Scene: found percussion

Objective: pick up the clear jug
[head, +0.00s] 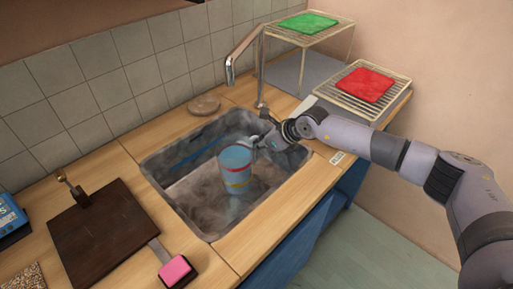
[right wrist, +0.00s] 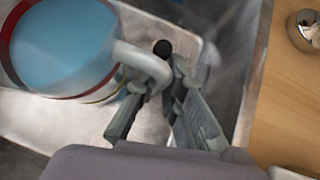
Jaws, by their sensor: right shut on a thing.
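The jug (head: 236,170) is in the sink, upright, with blue showing inside, a red band near the rim and a yellow band lower down. In the right wrist view the jug (right wrist: 62,45) is at the upper left, and its pale handle (right wrist: 143,62) reaches between my fingers. My right gripper (head: 262,143) comes in from the right over the sink edge and is shut on the handle; its fingers also show in the wrist view (right wrist: 157,82). I cannot tell whether the jug's base touches the sink bottom. My left gripper is not in view.
A tap (head: 245,55) stands behind. Wire racks carry a green cloth (head: 308,23) and a red cloth (head: 366,84). A dark board (head: 103,232) and a pink sponge (head: 175,270) lie on the left counter.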

